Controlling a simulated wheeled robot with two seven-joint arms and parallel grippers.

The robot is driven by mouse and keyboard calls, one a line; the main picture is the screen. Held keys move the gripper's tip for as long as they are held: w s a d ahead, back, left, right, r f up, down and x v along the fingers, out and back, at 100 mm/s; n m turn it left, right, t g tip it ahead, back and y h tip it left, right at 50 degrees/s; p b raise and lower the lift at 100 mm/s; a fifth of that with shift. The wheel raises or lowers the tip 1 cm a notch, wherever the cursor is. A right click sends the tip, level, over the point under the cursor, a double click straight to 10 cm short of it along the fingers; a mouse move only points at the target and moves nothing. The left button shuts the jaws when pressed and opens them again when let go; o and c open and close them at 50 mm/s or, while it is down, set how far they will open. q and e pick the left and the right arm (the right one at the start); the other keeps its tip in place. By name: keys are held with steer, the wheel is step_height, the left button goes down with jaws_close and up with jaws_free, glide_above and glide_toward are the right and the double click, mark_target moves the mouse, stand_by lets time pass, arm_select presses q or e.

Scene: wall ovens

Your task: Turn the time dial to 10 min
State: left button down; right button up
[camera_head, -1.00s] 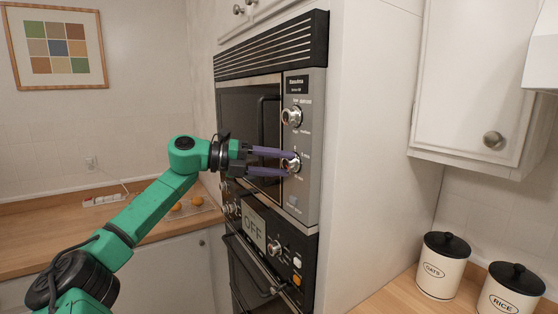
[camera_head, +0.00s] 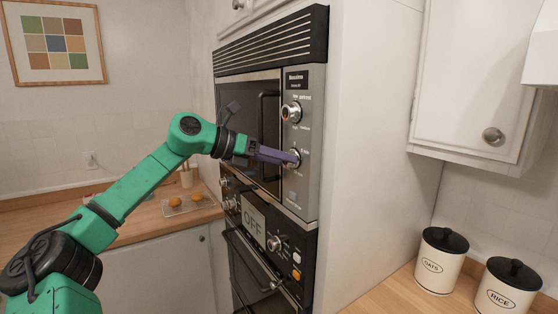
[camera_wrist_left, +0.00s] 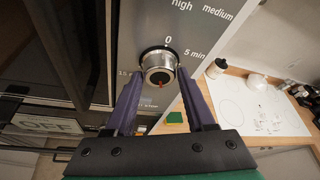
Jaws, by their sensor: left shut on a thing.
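The time dial (camera_wrist_left: 158,62) is a silver round knob, the lower of two on the grey microwave panel. In the wrist view "0" and "5 min" are printed around it, and a small red mark shows on the knob's near side. I cannot tell the exact setting. In the head view the time dial (camera_head: 293,158) is partly hidden by my fingers. My left gripper (camera_head: 291,158) is shut on the dial, with its purple fingers on either side of the knob, as the wrist view of the gripper (camera_wrist_left: 160,76) shows. My right gripper is out of view.
The upper dial (camera_head: 291,112) sits above on the panel. The microwave door handle (camera_head: 263,122) stands out left of the dials, close to my gripper. Below is an oven with an "OFF" display (camera_head: 253,227). Canisters (camera_head: 441,259) stand at right.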

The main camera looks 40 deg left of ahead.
arm_select(q)
steer(key=shift+f, duration=0.15)
stand_by(0.3)
steer(key=shift+c, duration=1.2)
jaws_free()
steer(key=shift+w, duration=0.1)
steer(key=b+v, duration=0.6)
steer(key=v, duration=0.8)
steer(key=shift+s, duration=0.25)
